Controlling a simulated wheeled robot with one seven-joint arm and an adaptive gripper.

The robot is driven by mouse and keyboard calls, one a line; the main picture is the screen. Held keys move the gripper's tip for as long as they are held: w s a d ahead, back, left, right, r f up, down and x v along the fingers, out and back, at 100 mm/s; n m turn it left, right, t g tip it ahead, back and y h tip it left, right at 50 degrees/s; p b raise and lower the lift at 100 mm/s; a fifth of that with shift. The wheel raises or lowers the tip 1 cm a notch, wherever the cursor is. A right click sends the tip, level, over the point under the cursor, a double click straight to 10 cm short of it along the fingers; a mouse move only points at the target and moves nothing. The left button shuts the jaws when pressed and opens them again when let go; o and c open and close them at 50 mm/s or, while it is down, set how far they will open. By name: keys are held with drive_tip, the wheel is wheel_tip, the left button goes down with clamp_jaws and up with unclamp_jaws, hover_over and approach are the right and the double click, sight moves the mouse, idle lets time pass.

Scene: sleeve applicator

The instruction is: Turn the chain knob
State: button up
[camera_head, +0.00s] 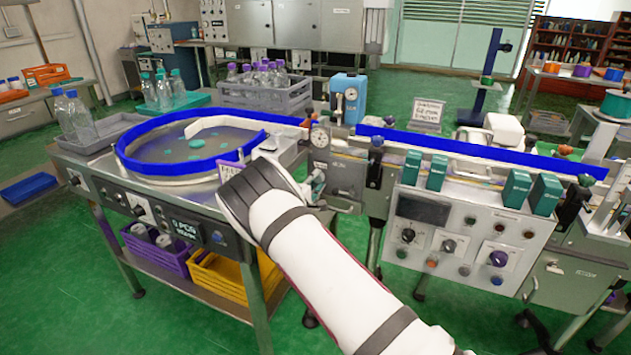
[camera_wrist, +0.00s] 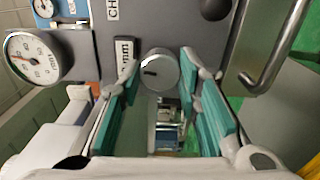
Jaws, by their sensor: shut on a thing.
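The chain knob (camera_wrist: 157,66) is a round silver dial with a dark mark on its face, on a grey panel in the wrist view. A label partly reading "CH" and another ending in "mm" are beside it. My gripper (camera_wrist: 160,78) has its two teal-padded fingers on either side of the knob and is shut on it. In the head view my white arm reaches to the grey box (camera_head: 346,172) under the dial gauge, and it hides the knob there.
A round white gauge (camera_wrist: 33,57) sits left of the knob, and a metal bar handle (camera_wrist: 268,55) is to its right. In the head view a blue-rimmed turntable (camera_head: 130,172) is left of my arm, and a control panel (camera_head: 470,243) with several knobs is to the right.

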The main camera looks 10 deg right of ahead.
drive_tip(key=m+p, duration=0.1)
drive_tip(key=m, duration=0.6)
drive_tip(key=shift+d, duration=0.1)
drive_tip(key=m+p, duration=0.1)
drive_tip(key=m, duration=0.3)
drive_tip(key=m+p, duration=0.1)
drive_tip(key=m, duration=0.2)
drive_tip(key=shift+f+m, duration=0.1)
drive_tip(key=shift+m, duration=0.2)
drive_tip(key=m+p, duration=0.3)
drive_tip(key=m, duration=0.3)
drive_tip(key=m+p, duration=0.1)
drive_tip(key=p, duration=0.2)
drive_tip(key=m+p, duration=0.2)
drive_tip(key=p, duration=0.1)
drive_tip(key=shift+s+a, duration=0.15)
drive_tip(key=shift+a, duration=0.1)
drive_tip(key=shift+m+p, duration=0.8)
drive_tip(key=shift+p, duration=0.3)
drive_tip(key=shift+w+m, duration=0.2)
drive_tip(key=shift+m, duration=0.5)
